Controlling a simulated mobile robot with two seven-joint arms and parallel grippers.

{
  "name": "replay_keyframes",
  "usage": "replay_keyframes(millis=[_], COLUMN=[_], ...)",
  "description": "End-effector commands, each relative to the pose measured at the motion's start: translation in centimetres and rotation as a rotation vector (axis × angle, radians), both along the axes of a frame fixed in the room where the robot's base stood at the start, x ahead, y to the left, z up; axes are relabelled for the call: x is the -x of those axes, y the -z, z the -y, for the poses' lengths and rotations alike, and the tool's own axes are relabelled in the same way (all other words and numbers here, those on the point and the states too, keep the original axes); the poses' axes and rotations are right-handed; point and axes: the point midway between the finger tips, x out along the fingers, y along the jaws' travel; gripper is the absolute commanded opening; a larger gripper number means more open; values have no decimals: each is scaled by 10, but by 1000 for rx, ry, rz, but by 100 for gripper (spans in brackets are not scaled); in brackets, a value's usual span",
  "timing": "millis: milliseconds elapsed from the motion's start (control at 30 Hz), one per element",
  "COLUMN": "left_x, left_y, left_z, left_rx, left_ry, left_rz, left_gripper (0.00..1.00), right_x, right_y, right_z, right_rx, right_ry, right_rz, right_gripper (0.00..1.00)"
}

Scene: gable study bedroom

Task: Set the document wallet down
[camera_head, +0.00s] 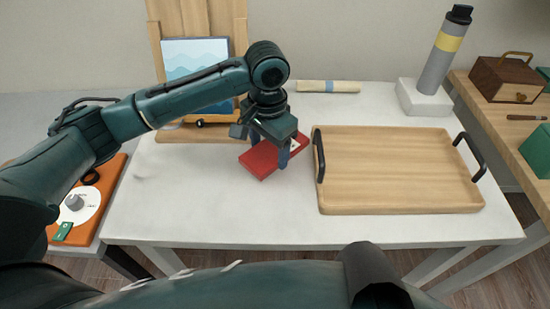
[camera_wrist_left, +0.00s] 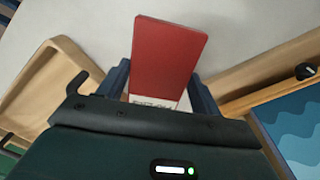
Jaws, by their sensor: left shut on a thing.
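The red document wallet (camera_head: 262,161) is in my left gripper (camera_head: 275,143), over the white table just left of the wooden tray. The gripper points down, and its fingers are shut on the wallet. In the left wrist view the wallet (camera_wrist_left: 168,58) sticks out between the two blue fingers (camera_wrist_left: 160,88), with a pale lettered label near the palm. I cannot tell whether its underside touches the tabletop. My right gripper is not in view.
The wooden tray (camera_head: 400,192) with black handles fills the table's right part. An easel with a wave picture (camera_head: 190,58) stands behind the gripper. A rolled sheet (camera_head: 328,87) and grey cylinder (camera_head: 440,62) are at the back. The white table's (camera_head: 200,205) front left is clear.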

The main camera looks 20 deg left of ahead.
Motion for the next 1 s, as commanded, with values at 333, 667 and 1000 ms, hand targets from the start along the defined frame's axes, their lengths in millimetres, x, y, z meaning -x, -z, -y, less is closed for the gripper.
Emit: replay_keyframes(millis=[333,667,1000], left_x=[0,0,0], left_y=[48,50,53], left_z=[0,0,0], left_rx=[1,1,0], left_ry=[-2,-2,-2], left_rz=[0,2,1], left_gripper=[39,39,86], right_x=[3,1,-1], right_y=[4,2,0], right_z=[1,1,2], right_rx=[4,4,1], right_ry=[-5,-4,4], right_rz=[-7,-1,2], right_gripper=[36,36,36])
